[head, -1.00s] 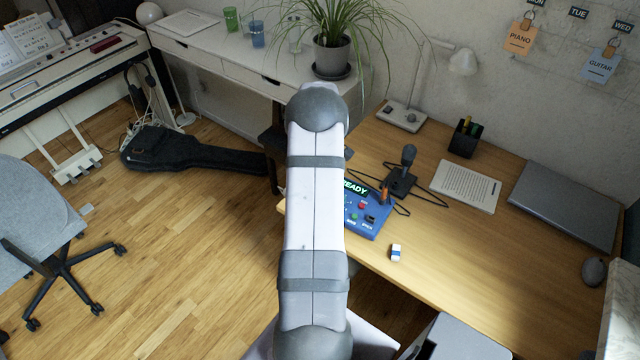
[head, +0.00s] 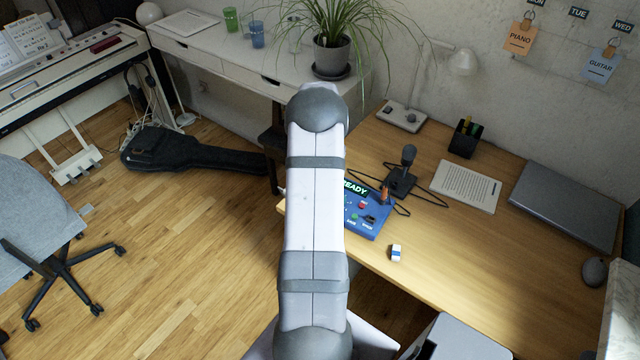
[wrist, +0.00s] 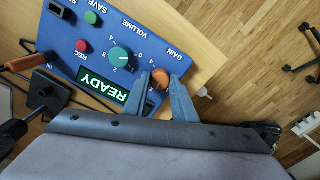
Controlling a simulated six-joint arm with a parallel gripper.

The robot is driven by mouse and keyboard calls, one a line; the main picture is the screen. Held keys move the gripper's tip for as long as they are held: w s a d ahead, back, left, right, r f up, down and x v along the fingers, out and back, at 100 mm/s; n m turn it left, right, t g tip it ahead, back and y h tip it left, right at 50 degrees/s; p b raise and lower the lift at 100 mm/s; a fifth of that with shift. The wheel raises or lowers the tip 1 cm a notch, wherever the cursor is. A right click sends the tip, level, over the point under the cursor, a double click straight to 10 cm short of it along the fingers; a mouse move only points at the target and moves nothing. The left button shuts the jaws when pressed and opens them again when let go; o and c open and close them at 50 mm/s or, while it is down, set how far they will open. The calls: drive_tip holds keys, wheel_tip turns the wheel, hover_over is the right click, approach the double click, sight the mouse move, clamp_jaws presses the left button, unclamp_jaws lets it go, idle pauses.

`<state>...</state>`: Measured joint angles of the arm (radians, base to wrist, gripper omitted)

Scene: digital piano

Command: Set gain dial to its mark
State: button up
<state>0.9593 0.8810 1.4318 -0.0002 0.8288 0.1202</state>
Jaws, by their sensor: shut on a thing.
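The blue control box (head: 362,222) sits at the left edge of the wooden desk, partly hidden by my arm in the head view. In the wrist view the box (wrist: 75,18) shows the gain dial (wrist: 159,79), an orange knob under the GAIN label. My gripper (wrist: 160,80) is shut on the gain dial, one finger on each side. The green READY display (wrist: 102,83) is lit.
Red (wrist: 82,46) and green (wrist: 92,17) buttons are on the panel. A microphone (head: 407,165), an eraser (head: 396,253) and papers (head: 466,186) lie on the desk.

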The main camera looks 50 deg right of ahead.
drive_tip(key=shift+m, duration=0.7)
drive_tip(key=o, duration=1)
drive_tip(key=shift+o, duration=0.2)
drive_tip(key=shift+r, duration=0.1)
drive_tip(key=shift+r+b, duration=0.8)
drive_tip(key=shift+r, duration=2.8)
